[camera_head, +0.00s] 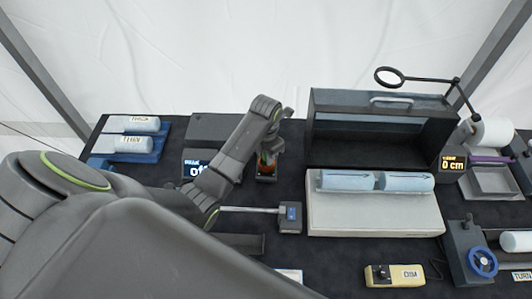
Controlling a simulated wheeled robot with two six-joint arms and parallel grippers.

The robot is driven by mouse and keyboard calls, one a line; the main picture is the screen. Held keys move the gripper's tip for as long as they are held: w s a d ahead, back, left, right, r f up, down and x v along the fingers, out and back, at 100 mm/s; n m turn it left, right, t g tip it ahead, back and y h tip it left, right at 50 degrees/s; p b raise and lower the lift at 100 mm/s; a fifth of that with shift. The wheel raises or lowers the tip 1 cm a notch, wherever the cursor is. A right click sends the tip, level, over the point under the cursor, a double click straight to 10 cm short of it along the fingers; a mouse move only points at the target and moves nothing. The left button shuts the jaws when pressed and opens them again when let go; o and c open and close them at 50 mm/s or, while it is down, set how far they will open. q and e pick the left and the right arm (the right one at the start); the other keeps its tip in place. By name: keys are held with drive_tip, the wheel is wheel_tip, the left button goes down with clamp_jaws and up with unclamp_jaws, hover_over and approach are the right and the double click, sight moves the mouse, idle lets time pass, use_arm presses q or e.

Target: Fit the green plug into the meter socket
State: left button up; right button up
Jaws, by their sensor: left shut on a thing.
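My left gripper (269,148) reaches in from the left and points down over the back middle of the bench. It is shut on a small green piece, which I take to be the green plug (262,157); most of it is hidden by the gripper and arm. A reddish-brown part shows just under the green, above a small dark block (266,179). I cannot tell whether the plug touches this block. I cannot make out the meter socket for certain. My right gripper is not in view.
A grey block with blue rolls (375,220) lies right of centre before an open dark box (380,130). A magnifier (390,77) stands behind. A blue handwheel (482,262) and yellow remote (394,275) are at front right. A blue tray (140,155) is at left.

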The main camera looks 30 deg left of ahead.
use_arm(q)
drive_tip(key=shift+f, duration=0.7)
drive_tip(key=o, duration=1)
